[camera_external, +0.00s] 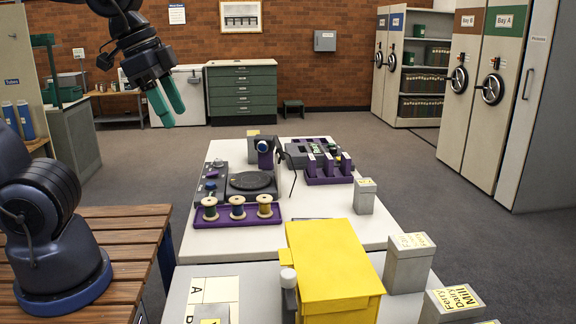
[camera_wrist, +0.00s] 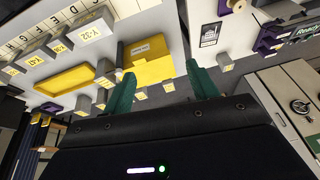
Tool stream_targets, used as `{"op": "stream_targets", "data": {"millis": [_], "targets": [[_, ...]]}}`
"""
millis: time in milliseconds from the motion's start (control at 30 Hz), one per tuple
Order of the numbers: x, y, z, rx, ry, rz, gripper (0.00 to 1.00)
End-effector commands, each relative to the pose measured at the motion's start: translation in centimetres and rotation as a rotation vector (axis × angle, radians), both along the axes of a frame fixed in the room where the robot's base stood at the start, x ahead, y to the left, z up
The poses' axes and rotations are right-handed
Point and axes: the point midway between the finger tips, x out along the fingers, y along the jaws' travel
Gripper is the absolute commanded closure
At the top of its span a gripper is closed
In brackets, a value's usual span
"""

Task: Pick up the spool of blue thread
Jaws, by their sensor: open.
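Three thread spools stand upright in a row in a purple tray (camera_external: 205,222) on the white table in the external view. The middle spool (camera_external: 237,207) looks dark blue. The left spool (camera_external: 210,208) looks dark with a pale rim, and the right spool (camera_external: 264,206) looks yellow-brown. My gripper (camera_external: 169,111) has teal fingers, spread apart and empty. It is high in the air, up and to the left of the spools. Its fingers also show in the wrist view (camera_wrist: 161,72), with nothing between them. I cannot make out the blue spool in the wrist view.
A dark turntable-like device (camera_external: 251,184) stands right behind the spools. A purple rack (camera_external: 330,178) is at the table's back right. A large yellow box (camera_external: 330,262) and small grey boxes (camera_external: 409,265) are nearer. Bare white tabletop lies right of the tray.

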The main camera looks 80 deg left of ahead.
Motion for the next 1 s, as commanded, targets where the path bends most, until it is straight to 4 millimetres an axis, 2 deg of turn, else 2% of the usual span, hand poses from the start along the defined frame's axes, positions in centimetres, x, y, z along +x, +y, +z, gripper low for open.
{"op": "stream_targets", "data": {"millis": [200,500,700,1000], "targets": [[4.0,3.8,-2.2,0.070,0.077,-0.077,0.41],[8.3,10.0,-6.1,0.130,0.177,-0.208,0.41],[10.2,14.6,-9.5,0.144,0.239,-0.301,0.41],[11.4,22.0,-15.7,0.133,0.314,-0.449,0.41]]}}
